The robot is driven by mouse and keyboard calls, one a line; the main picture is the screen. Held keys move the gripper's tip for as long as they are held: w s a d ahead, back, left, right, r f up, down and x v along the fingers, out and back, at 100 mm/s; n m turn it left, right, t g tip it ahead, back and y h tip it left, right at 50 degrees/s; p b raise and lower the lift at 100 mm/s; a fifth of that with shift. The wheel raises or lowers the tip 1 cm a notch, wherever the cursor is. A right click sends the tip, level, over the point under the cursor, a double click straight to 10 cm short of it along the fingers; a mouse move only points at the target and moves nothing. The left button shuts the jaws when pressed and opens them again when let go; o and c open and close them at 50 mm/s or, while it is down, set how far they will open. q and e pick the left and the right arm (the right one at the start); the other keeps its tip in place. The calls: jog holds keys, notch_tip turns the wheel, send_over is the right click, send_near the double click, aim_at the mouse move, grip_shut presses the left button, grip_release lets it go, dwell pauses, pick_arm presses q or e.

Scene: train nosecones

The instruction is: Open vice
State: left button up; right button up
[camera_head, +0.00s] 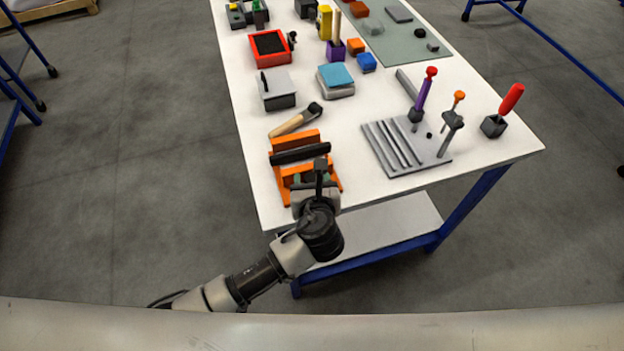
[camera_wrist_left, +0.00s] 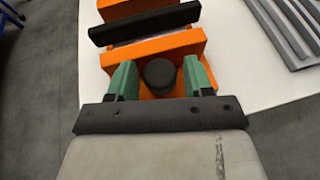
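The orange vice (camera_head: 297,139) sits at the table's near left corner, with a dark jaw bar (camera_head: 300,155) across it. In the left wrist view the vice's orange front block (camera_wrist_left: 152,50) lies just ahead of my gripper, with a narrow pale gap between it and the black bar (camera_wrist_left: 145,22). A dark round knob (camera_wrist_left: 160,74) stands in front of that block. My left gripper (camera_head: 314,180) is at the vice's near side. Its green fingers (camera_wrist_left: 159,78) are open, one on each side of the knob, with small gaps seemingly left. My right gripper is not in view.
A wooden-handled hammer (camera_head: 295,122) lies just behind the vice. A grey ridged plate (camera_head: 405,145) with upright tools is to its right. A grey box (camera_head: 277,90) and a blue-topped block (camera_head: 336,78) stand farther back. White tabletop (camera_head: 350,185) is free right of the vice.

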pick_arm(q)
jog(key=c, duration=0.7)
jog(key=shift+d+r+n+y+p, duration=0.15)
jog(key=shift+r+n+y+p, duration=0.15)
jog(key=shift+n+y+p, duration=0.65)
jog(key=shift+f+n+g+y+p, duration=0.15)
jog(key=shift+n+g+y+p, duration=0.4)
jog(key=shift+n+y, duration=0.3)
jog(key=shift+f+n+y, duration=0.1)
jog(key=shift+n+y, duration=0.2)
jog(key=shift+y, duration=0.2)
jog(key=o, duration=0.9)
